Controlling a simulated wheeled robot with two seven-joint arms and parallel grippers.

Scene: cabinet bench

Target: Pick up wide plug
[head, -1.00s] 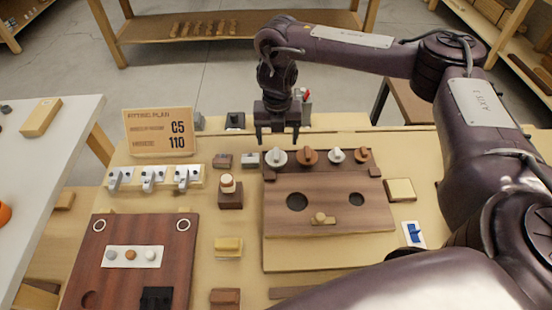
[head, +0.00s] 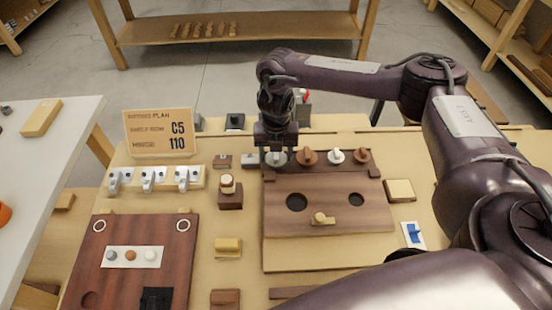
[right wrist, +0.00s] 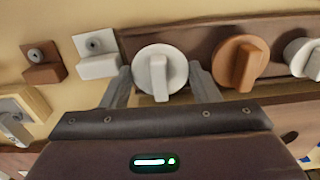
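A round pale grey plug with a raised grip bar (right wrist: 160,72) is the leftmost of a row of plugs on a dark wooden rack. It also shows in the head view (head: 276,158), partly covered by my right gripper (head: 278,150). In the right wrist view my right gripper (right wrist: 162,88) is open, with one finger on each side of this plug and gaps to its grip bar. A brown plug (right wrist: 238,63) sits just right of it. A smaller white plug (head: 336,156) and a small brown plug (head: 362,155) follow. My left gripper is not in view.
A wooden board with two dark round holes (head: 325,222) lies in front of the rack. Small brown and white blocks with screws (right wrist: 97,58) stand just left of the plug. A sign (head: 158,132) and a row of white clamps (head: 150,179) are further left.

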